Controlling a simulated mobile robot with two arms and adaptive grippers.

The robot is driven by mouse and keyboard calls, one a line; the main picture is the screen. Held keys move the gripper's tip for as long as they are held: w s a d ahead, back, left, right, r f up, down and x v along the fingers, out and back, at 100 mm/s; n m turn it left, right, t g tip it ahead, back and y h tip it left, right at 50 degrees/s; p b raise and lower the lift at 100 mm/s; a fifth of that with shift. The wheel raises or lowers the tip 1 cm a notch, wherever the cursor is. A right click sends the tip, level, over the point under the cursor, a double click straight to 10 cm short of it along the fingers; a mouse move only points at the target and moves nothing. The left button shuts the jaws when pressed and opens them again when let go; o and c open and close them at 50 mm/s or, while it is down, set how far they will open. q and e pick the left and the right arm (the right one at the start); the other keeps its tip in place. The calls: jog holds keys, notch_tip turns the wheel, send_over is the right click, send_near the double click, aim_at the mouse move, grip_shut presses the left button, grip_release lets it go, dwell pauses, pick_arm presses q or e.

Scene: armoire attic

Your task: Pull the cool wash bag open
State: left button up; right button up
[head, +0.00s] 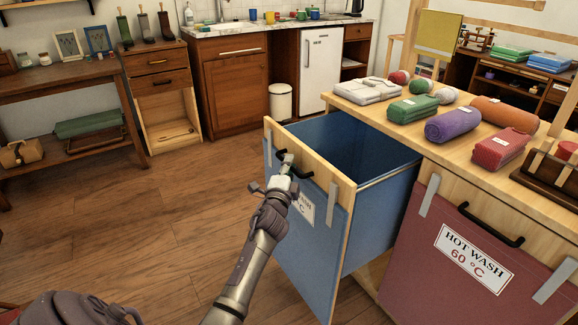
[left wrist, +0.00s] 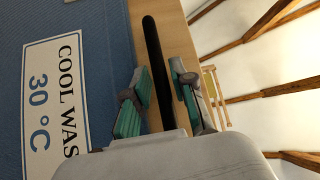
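The blue cool wash bag (head: 388,205) hangs in a pulled-out wooden frame at the counter, and its inside is visible from above. Its front carries a "COOL WASH 30 °C" label (left wrist: 52,100), mostly covered by my gripper in the head view. My left gripper (head: 287,165) is at the black handle (head: 300,173) on the wooden front rail. In the left wrist view the handle (left wrist: 157,70) runs between the two green-padded fingers (left wrist: 163,92), with visible gaps at the sides. My right gripper is not clearly in view.
The red hot wash bag (head: 440,255) hangs closed to the right. Folded towels, including a purple roll (head: 453,124), lie on the counter (head: 385,118). Open wooden floor (head: 150,230) lies to the left. A white bin (head: 281,101) stands behind.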

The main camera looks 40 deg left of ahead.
pick_arm(q)
jog(key=shift+o, duration=0.5)
jog(key=v, duration=1.2)
jog(key=shift+f, duration=0.1)
